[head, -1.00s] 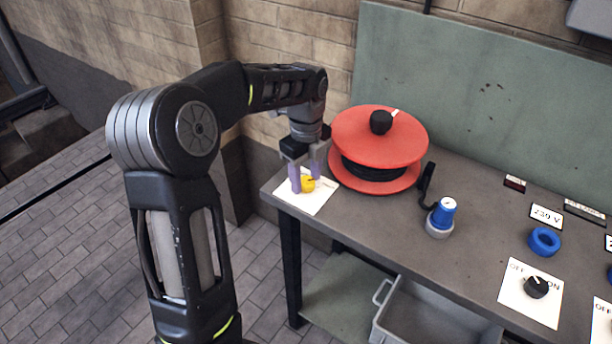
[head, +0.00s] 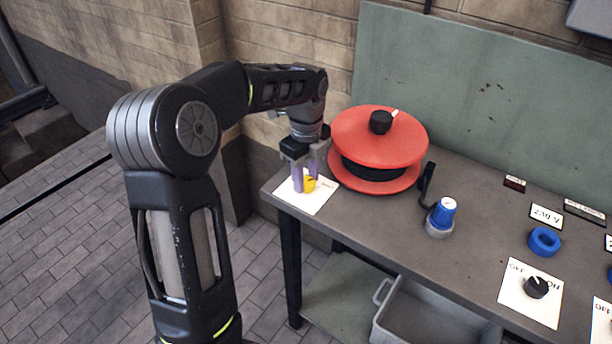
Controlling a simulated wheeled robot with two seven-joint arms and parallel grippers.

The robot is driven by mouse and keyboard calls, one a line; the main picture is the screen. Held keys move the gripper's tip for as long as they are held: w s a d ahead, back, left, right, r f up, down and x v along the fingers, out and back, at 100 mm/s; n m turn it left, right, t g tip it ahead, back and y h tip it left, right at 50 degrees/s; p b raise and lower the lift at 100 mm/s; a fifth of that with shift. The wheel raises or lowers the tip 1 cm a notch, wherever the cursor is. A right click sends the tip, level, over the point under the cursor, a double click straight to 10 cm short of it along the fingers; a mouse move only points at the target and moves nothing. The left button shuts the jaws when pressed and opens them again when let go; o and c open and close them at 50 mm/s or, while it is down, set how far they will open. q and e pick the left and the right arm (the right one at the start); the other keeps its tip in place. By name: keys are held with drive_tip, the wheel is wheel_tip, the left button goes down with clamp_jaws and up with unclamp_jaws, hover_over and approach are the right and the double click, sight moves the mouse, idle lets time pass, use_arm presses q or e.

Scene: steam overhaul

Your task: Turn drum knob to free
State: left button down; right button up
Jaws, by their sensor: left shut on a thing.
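A small yellow knob (head: 310,185) sits on a white card (head: 318,204) at the left end of the grey bench. My left gripper (head: 304,184) points down over the card, its two purple fingers shut on the yellow knob. The fingers hide part of the knob, and I cannot read its setting. A red cable drum (head: 385,150) with black cable stands just right of the card, with a black knob (head: 381,122) carrying a white mark on top. My right gripper is not in view.
A blue plug (head: 443,212), a blue ring socket (head: 543,241) and a black OFF/ON knob (head: 537,287) on a card are further right on the bench (head: 470,240). A grey crate (head: 420,318) is below. A green board (head: 480,90) stands behind.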

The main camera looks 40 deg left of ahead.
use_arm(q)
drive_tip(key=n, duration=0.4)
drive_tip(key=shift+n+p, duration=0.3)
drive_tip(key=shift+n, duration=0.1)
drive_tip(key=n, duration=0.4)
drive_tip(key=shift+n, duration=0.3)
drive_tip(key=n, duration=0.4)
drive_tip(key=shift+s, duration=0.1)
drive_tip(key=shift+n+p, duration=0.3)
drive_tip(key=shift+n, duration=1.8)
drive_tip(key=c, duration=0.9)
unclamp_jaws()
drive_tip(key=shift+c, duration=0.2)
